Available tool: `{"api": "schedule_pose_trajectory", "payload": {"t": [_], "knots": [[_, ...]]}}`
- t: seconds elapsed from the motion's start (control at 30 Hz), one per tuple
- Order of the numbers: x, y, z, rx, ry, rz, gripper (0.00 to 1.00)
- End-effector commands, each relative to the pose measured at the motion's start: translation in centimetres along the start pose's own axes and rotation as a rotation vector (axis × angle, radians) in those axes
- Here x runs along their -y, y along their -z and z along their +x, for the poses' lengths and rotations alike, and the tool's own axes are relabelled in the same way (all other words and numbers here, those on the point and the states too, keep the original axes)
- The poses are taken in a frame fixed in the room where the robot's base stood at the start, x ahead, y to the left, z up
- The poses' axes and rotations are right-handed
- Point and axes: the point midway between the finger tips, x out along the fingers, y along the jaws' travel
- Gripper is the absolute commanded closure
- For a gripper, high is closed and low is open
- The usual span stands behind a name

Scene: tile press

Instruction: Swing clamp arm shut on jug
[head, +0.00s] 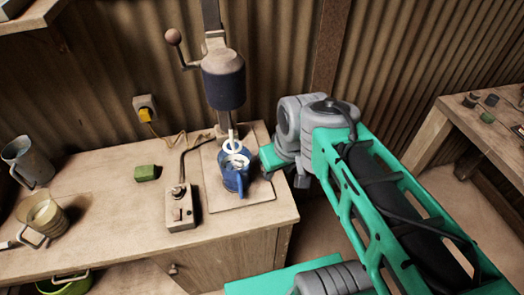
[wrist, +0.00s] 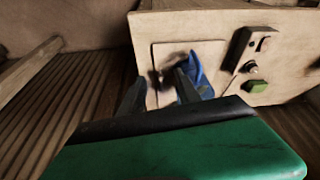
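The blue jug (head: 233,183) stands upright on a pale base plate (head: 258,195) below the press's dark cylinder (head: 222,82). Pale ring-like parts (head: 233,149) show at its top; I cannot tell whether they belong to the clamp arm. My gripper's green body (head: 272,157) is just right of the jug, its fingers not clear there. In the wrist view, my gripper (wrist: 159,84) has two dark fingers apart, with a blurred dark part between or beyond them. The blue jug (wrist: 201,78) is partly behind the right finger. Contact cannot be told.
A control box (head: 181,208) with a lever stands left of the plate. A green block (head: 145,173) and metal mugs (head: 28,160) are farther left on the bench. A corrugated wall is behind; another table (head: 436,138) stands at right.

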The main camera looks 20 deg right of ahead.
Motion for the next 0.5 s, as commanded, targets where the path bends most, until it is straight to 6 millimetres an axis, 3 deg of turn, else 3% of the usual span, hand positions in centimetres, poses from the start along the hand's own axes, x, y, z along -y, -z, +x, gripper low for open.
{"api": "schedule_pose_trajectory", "payload": {"t": [0.2,0.3,0.5], "knots": [[-2.5,5.4,5.4,0.020,0.227,-0.583,0.61],[-3.9,6.7,7.4,-0.033,0.314,-0.794,0.61],[-4.1,7.2,9.4,-0.082,0.366,-0.930,0.61]]}}
